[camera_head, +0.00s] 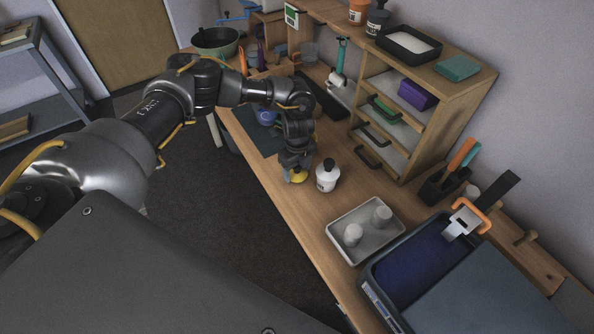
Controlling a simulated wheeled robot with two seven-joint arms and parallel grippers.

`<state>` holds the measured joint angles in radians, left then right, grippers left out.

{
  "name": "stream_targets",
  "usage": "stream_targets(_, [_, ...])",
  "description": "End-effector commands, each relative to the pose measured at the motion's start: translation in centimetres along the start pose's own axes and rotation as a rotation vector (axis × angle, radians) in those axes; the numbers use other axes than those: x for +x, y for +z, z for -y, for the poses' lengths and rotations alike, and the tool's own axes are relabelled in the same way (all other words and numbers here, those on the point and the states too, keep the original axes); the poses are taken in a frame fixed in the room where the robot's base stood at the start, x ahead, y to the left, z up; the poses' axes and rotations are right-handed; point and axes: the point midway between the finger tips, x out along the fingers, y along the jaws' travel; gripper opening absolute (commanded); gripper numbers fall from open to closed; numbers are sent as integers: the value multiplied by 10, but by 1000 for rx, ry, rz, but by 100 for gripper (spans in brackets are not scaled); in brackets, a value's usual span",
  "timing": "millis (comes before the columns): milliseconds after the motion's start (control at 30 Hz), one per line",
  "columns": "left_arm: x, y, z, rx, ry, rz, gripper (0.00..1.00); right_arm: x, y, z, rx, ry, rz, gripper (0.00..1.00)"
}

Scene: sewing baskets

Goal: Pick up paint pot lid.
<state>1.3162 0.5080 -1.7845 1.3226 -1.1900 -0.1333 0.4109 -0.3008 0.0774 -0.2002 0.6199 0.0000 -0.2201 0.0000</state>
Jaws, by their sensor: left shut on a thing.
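My left gripper (296,169) points down over the front edge of the wooden workbench and is shut on a small round yellow thing. This yellow thing (299,176) looks like the paint pot lid, but the fingers hide most of it. I cannot tell whether it still touches something below. A white pot with a black top (327,177) stands upright just to the right of my left gripper, apart from it. My right gripper is not in view.
A grey tray with two pale cylinders (364,232) lies to the right on the workbench (299,218). A wooden drawer cabinet (399,120) stands behind. A blue item (266,117) sits behind my arm.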

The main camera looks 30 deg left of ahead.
Motion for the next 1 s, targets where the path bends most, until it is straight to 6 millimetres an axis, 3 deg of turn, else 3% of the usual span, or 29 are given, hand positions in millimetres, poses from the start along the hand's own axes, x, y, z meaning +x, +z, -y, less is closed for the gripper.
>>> stream_targets(367, [-2, 0, 0, 0, -1, 0, 43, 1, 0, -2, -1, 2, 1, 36])
stream_targets(600, [-28, 0, 2, 1, -7, 0, 43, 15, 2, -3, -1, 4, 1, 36])
stream_targets(900, [-96, -29, -45, 7, -6, 2, 43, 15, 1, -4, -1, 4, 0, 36])
stream_targets(1000, [-104, -42, -64, 8, -4, 2, 43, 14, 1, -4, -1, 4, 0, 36])
